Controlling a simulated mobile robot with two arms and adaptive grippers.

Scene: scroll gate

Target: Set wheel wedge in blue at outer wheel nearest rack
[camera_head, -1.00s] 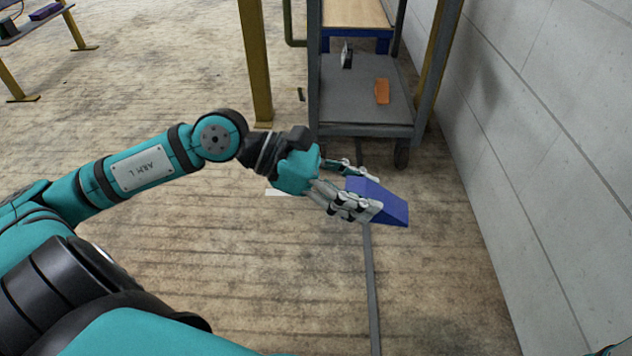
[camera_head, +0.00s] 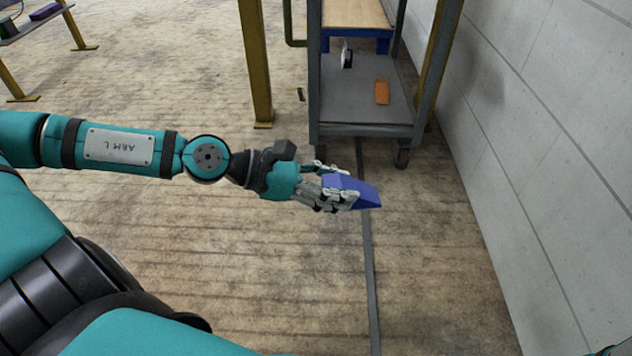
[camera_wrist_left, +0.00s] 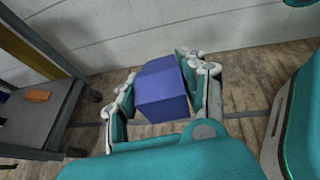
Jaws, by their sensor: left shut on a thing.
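The blue wheel wedge (camera_head: 358,191) is held in my left gripper (camera_head: 338,186), above the wooden floor and in front of the grey cart (camera_head: 362,131). In the left wrist view the wedge (camera_wrist_left: 162,92) sits between both fingers of the left gripper (camera_wrist_left: 163,97), which are shut on its sides. The cart's near right wheel (camera_head: 402,157) touches the floor close to the wall, with a gap between it and the wedge. My right gripper is not in view.
An orange wedge (camera_head: 382,92) and a small black-and-white item (camera_head: 346,55) lie on the cart's lower shelf. Yellow posts (camera_head: 256,70) stand beside the cart. A grey block wall (camera_head: 540,150) bounds the right. A dark floor strip (camera_head: 369,265) runs toward the cart. Floor in front is clear.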

